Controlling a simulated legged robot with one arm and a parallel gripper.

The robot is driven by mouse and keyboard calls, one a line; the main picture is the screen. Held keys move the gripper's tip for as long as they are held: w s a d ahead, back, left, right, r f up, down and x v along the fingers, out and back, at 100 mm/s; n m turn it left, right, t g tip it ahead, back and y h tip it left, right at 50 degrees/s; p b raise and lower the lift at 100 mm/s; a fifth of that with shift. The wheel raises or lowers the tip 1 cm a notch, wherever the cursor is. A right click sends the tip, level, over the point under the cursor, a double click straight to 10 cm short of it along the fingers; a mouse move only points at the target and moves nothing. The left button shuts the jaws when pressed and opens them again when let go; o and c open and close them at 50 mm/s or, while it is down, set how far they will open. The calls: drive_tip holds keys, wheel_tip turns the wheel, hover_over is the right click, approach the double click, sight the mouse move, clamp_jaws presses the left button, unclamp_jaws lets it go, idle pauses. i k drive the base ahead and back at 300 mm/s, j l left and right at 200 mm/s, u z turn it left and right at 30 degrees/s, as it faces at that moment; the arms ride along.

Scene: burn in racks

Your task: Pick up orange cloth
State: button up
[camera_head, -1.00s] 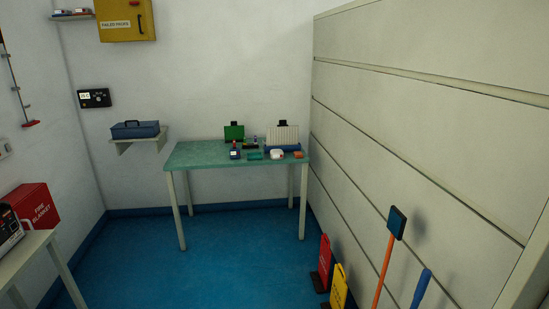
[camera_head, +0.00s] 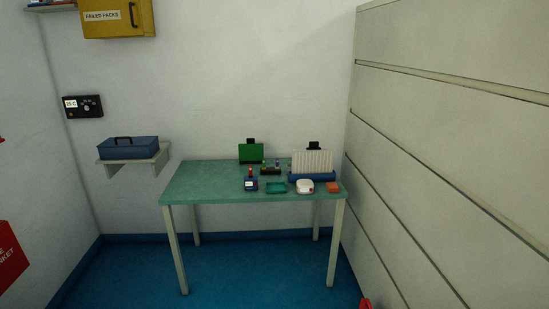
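A small orange item (camera_head: 333,187), which looks like the folded orange cloth, lies at the front right corner of the green-topped table (camera_head: 215,181). It is to the right of a white and red item (camera_head: 305,186) and in front of a blue-based rack with white slats (camera_head: 312,164). At this distance its folds are too small to make out.
A green tray (camera_head: 276,187) and a small blue bottle (camera_head: 251,183) also stand on the table. A blue case (camera_head: 130,148) sits on a wall shelf at left. A panelled wall (camera_head: 440,150) closes the right side. The blue floor (camera_head: 230,270) before the table is clear.

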sight(332, 187)
drive_tip(key=i, duration=1.8)
drive_tip(key=i+z, duration=0.2)
drive_tip(key=i, duration=0.3)
drive_tip(key=i+j+z, duration=0.2)
drive_tip(key=i, duration=0.25)
drive_tip(key=i+j+z, duration=0.2)
drive_tip(key=i, duration=0.3)
